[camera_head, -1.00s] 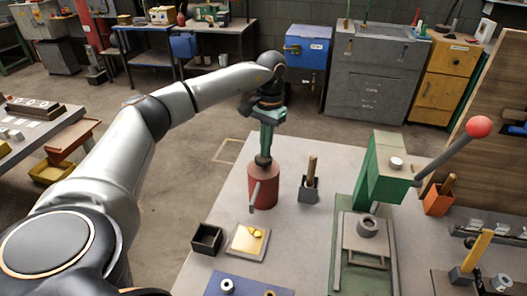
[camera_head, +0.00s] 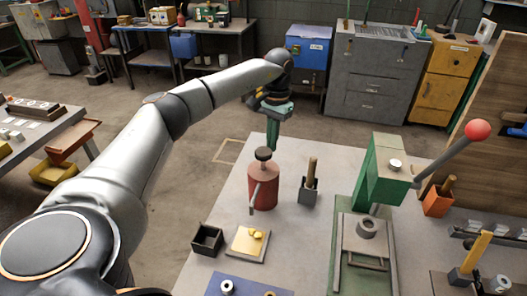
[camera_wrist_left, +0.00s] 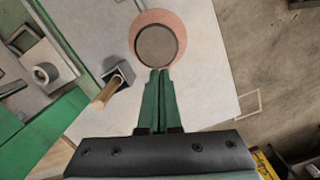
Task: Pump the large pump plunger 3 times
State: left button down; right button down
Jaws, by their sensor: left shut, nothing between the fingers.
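The large pump is a red cylinder (camera_head: 263,190) with a side spout, standing on the workbench. Its dark round plunger knob (camera_head: 263,154) sits on top, with a short stem showing below it. In the left wrist view the knob (camera_wrist_left: 156,47) covers most of the red body, just beyond my fingertips. My left gripper (camera_head: 272,148) has green fingers pointing down. It is shut and empty, and appears just right of and behind the knob in the head view. The wrist view also shows the closed fingers (camera_wrist_left: 159,72). My right gripper is not in view.
A holder with a wooden handle (camera_head: 309,188) stands right of the pump. A green press (camera_head: 385,175) with a red-balled lever is further right. A black box (camera_head: 207,239) and a tray (camera_head: 236,252) with yellow pieces lie in front.

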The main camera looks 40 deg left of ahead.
pick_arm(q)
jog(key=shift+r, duration=0.15)
notch_tip(320, 180, up, 12)
jog(key=w, duration=0.1)
jog(key=shift+r, duration=0.15)
jog(key=shift+w, duration=0.1)
dwell(2.6)
